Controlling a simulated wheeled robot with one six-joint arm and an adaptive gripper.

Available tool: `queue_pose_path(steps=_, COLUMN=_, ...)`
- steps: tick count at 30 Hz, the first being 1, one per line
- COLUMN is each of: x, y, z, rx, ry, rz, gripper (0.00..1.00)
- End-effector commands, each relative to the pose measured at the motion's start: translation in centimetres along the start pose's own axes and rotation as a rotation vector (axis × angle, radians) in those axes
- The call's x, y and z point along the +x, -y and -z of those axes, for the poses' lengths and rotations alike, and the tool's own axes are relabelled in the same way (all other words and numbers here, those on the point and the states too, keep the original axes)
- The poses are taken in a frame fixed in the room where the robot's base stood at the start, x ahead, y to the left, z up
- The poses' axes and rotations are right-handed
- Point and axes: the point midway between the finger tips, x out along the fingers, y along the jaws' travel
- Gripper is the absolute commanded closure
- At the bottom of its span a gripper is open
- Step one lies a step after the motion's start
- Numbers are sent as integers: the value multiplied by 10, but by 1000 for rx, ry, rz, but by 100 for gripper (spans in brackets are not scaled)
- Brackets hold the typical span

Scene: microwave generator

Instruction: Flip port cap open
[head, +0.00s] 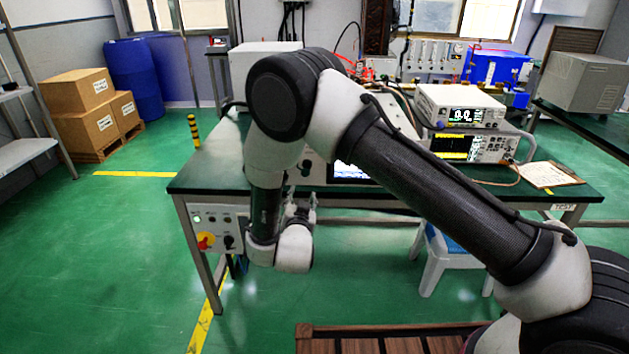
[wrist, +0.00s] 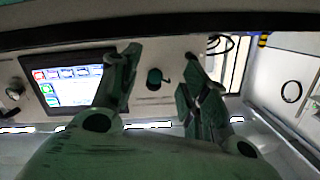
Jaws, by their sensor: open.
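The microwave generator's front panel (wrist: 140,98) fills the middle of the wrist view, with its lit screen (wrist: 68,82) at left. A small round dark green part (wrist: 154,76), with a small dark tab at its right, sits on the panel; it looks like the port cap. I cannot tell for sure whether it is shut. My gripper (wrist: 157,72) is open, with one finger on each side of this part in the picture. I see no contact, and the gap in depth is unclear. In the head view my gripper (head: 304,213) is partly hidden by my wrist.
A round knob (wrist: 14,90) is at the panel's left. A dark bar (wrist: 150,24) crosses the top of the wrist view. In the head view, a green-topped table (head: 205,178) carries the instruments, with a red-and-yellow emergency stop (head: 205,241) below its left edge. A white stool (head: 445,265) stands under it.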

Motion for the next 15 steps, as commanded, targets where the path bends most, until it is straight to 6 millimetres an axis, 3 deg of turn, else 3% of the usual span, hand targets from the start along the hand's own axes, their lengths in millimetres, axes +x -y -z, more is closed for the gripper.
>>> queue_pose_path(steps=4, x=-1, y=1, z=28, rx=19, ry=-117, rz=9, gripper=55)
queue_pose_path(steps=8, x=11, y=1, z=33, rx=27, ry=-131, rz=10, gripper=55)
queue_pose_path(steps=15, x=52, y=2, z=38, rx=28, ry=-130, rz=10, gripper=55)
